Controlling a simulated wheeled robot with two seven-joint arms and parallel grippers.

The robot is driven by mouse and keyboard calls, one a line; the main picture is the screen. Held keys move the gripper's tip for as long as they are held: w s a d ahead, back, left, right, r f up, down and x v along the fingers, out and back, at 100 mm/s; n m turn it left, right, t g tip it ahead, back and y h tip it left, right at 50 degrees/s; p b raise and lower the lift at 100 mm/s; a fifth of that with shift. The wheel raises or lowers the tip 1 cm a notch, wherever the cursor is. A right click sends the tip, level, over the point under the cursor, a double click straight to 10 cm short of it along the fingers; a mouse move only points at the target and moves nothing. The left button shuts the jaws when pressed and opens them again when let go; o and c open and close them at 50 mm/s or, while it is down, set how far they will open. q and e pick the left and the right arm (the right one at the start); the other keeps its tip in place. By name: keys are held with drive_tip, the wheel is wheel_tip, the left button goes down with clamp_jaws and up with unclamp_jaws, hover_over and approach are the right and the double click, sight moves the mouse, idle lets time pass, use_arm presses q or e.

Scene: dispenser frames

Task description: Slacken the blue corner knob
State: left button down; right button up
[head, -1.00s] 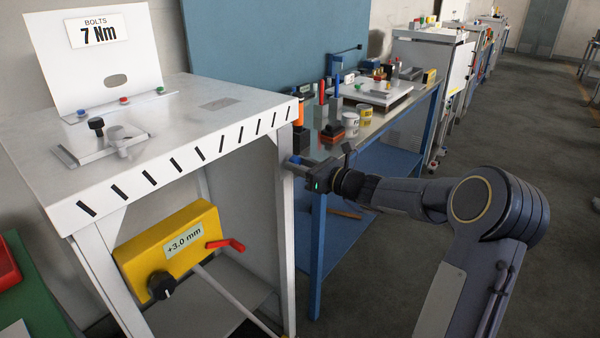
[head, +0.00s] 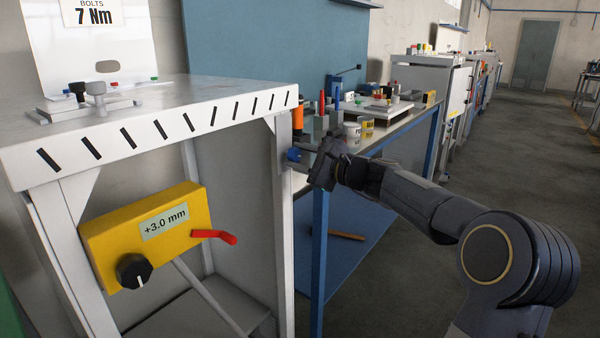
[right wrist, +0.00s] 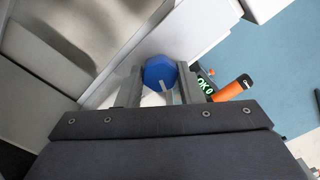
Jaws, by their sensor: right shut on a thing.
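The blue corner knob (head: 293,155) sits at the right front corner of the white metal table (head: 130,135), just below the tabletop edge. In the right wrist view the knob (right wrist: 160,73) is a blue faceted disc between my fingers. My right gripper (head: 300,160) reaches the knob from the right and is shut on it; it also shows in the right wrist view (right wrist: 158,88). In the head view the fingers and gripper body hide part of the knob. My left gripper is not in view.
A blue workbench (head: 400,135) with tools stands close behind my right gripper. Open floor lies to the right.

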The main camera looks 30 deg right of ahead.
drive_tip(key=n+b, duration=0.3)
drive_tip(key=shift+f+n+b, duration=0.3)
drive_tip(key=shift+r+n+b, duration=0.15)
drive_tip(key=shift+n+b, duration=1.2)
drive_tip(key=shift+n, duration=0.25)
drive_tip(key=o, duration=1)
drive_tip(key=shift+r, duration=0.1)
drive_tip(key=shift+c, duration=0.2)
drive_tip(key=v, duration=0.7)
drive_tip(key=shift+s+d, duration=0.2)
drive_tip(key=shift+s, duration=0.15)
